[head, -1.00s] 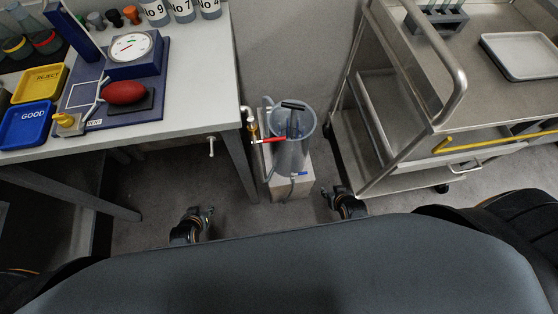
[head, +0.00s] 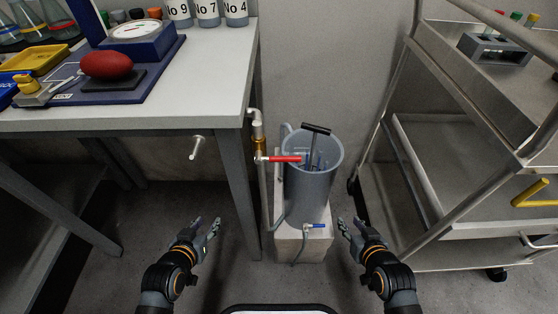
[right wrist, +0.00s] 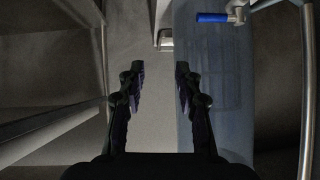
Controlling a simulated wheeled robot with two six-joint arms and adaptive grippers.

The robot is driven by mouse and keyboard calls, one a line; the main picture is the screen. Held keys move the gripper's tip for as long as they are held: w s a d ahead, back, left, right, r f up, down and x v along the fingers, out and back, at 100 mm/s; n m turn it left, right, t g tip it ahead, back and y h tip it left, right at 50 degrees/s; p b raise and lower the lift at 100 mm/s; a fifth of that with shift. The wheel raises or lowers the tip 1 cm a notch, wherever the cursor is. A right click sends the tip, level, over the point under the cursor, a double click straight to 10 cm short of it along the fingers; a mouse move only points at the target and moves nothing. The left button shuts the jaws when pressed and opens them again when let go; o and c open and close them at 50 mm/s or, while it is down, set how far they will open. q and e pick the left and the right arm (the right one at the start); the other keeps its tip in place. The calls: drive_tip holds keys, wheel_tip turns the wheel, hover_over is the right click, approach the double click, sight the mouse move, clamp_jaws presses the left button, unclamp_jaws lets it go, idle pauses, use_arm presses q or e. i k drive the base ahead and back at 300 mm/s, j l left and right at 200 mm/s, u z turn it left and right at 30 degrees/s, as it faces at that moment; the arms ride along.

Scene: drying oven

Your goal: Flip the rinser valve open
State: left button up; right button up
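The rinser (head: 312,185) is a tall translucent blue-grey cylinder on a pale block, with a black-handled rod standing in it. My left gripper (head: 207,224) is open and empty, low and left of the rinser. My right gripper (head: 350,223) is open and empty, right of the rinser block; its spread fingers show in the right wrist view (right wrist: 160,82).
A white table (head: 215,80) with a scale and labelled bottles stands at left; its front leg (head: 239,185) is beside the pipe. A metal cart (head: 445,205) with a yellow handle (head: 530,195) stands at right. Floor between my grippers and the rinser block looks clear.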

sight(259, 158)
drive_tip(key=k+u, duration=0.5)
drive_tip(key=u, duration=0.2)
drive_tip(key=k+j+u, duration=0.15)
drive_tip(key=u, duration=0.2)
drive_tip(key=k, duration=0.05)
